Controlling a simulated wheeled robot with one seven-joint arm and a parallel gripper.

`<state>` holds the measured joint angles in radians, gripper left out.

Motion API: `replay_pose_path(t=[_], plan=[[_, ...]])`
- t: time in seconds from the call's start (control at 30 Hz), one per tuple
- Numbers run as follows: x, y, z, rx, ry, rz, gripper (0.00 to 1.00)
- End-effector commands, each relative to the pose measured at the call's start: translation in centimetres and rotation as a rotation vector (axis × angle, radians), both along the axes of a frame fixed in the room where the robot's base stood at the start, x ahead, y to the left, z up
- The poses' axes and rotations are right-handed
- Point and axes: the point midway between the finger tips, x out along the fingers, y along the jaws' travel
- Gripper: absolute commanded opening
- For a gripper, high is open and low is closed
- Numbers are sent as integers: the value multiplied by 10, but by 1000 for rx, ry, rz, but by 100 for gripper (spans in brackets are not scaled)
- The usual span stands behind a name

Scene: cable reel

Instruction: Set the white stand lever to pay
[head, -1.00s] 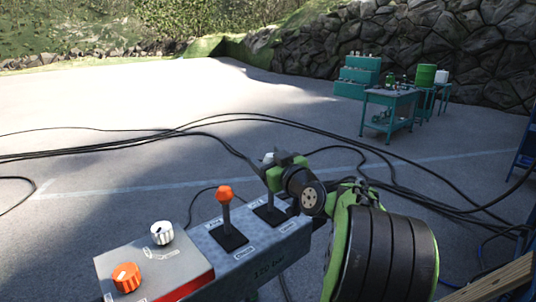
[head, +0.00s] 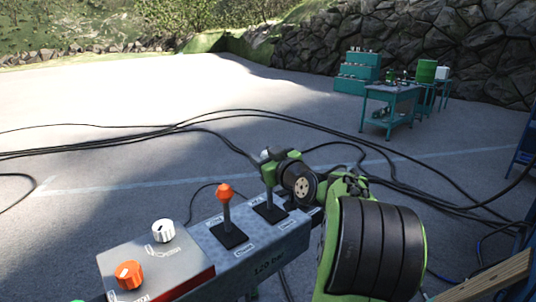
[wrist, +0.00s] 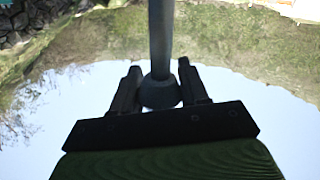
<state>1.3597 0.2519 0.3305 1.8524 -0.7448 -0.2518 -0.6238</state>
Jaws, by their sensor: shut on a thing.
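The white-knobbed lever (head: 265,153) stands on the grey lever box, at the right of the orange-knobbed lever (head: 225,191). In the wrist view the grey lever shaft (wrist: 161,38) runs between the two dark fingers (wrist: 160,92). The gripper hides part of the lever, and I cannot tell its exact tilt. Small white labels lie by the lever slots, too small to read.
A box with a white knob (head: 163,231) and an orange knob (head: 129,275) is at the front left. Black cables (head: 110,150) cross the ground behind. A teal workbench (head: 390,93) stands far off at the right, by a stone wall.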

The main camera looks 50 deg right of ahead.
Motion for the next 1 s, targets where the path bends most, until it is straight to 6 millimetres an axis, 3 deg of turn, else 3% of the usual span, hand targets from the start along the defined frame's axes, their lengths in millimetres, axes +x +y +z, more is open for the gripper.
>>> replay_pose_path(t=[0.07,0.3,0.67,0.7,0.87,1.0], plan=[[15,2,5,14,92,9,0],[42,-3,-10,41,299,3,0],[45,-5,-16,44,330,-3,0],[45,-5,-16,43,331,-2,45],[45,-5,-16,42,330,-2,68],[44,-5,-16,42,330,-2,68]])
